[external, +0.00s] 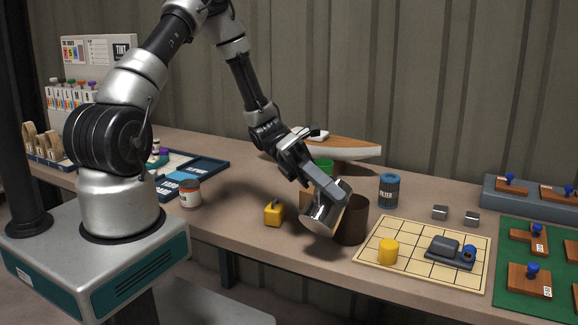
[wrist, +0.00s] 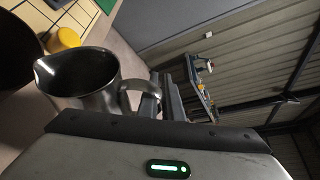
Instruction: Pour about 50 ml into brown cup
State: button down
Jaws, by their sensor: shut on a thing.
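A steel jug (external: 322,212) is in my gripper (external: 312,180), which is shut on its handle. The handle shows between the jaws in the wrist view (wrist: 128,97). The jug is held clearly tilted, just left of the brown cup (external: 354,222) and partly in front of it. In the wrist view the jug's dark mouth and spout (wrist: 42,68) point left, towards the dark cup (wrist: 15,48) at the edge. The brown cup stands on the bench. I cannot see its inside, any stream, or the liquid level in the jug.
A yellow cylinder (external: 388,251) and a dark grey part lie on the gridded board (external: 420,277) at right. A blue tin (external: 389,190) stands behind the cup. A yellow block (external: 273,213) and an orange-white tin (external: 190,193) are left. A boat hull (external: 345,148) stands behind.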

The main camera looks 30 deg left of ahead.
jog(key=shift+s+m, duration=0.3)
jog(key=shift+m, duration=0.1)
jog(key=s+a+f+m+t+b, duration=0.1)
jog(key=s+f+m+t+b, duration=0.4)
jog(key=f, duration=0.6)
jog(key=shift+s+f+m+b, duration=0.35)
jog(key=shift+s+m+b, duration=0.25)
jog(key=shift+m+b, duration=0.1)
jog(key=shift+f, duration=0.1)
